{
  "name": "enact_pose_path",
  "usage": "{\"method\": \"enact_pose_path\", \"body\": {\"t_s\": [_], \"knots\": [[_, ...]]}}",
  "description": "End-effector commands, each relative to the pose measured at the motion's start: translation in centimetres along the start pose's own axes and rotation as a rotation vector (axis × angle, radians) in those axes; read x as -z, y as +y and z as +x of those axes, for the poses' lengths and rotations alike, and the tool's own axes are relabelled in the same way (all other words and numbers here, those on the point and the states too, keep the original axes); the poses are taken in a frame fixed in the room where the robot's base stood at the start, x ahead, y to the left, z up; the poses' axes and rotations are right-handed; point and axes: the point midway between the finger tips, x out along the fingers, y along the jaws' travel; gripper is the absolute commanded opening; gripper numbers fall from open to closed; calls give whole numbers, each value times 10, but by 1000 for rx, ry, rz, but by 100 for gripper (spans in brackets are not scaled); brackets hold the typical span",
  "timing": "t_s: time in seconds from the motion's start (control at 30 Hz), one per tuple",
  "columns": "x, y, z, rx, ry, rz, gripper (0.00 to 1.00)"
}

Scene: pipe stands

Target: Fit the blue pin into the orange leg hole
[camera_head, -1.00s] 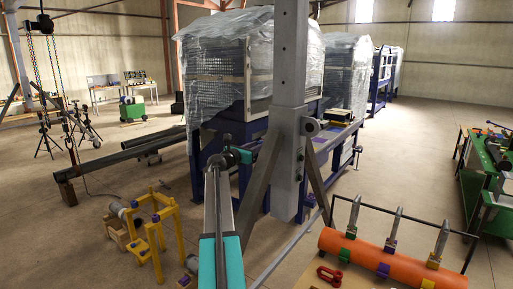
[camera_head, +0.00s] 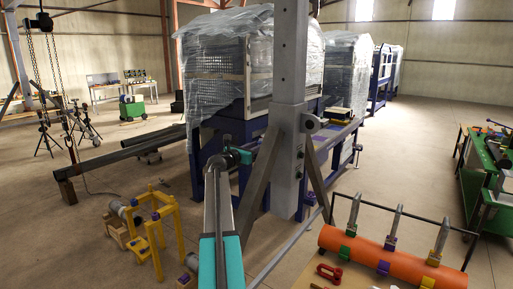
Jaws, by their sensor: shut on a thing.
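My arm, grey with teal joint covers, rises from the bottom centre to a bend near the middle of the picture. My gripper cannot be made out, nor can the blue pin. No hole in an orange leg can be made out from here.
A red link-shaped part (camera_head: 330,272) lies on the wooden table. A yellow frame (camera_head: 160,232) stands on the floor at lower left. A grey column (camera_head: 289,120) with slanted braces stands behind my arm, before wrapped machines.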

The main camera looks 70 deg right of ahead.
Motion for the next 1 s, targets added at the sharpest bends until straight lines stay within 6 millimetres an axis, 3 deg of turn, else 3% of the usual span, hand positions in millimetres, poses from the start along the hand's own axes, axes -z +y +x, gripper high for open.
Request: {"method": "enact_pose_path", "body": {"t_s": [1.0], "knots": [[15,0,0,0,0,0,0]]}}
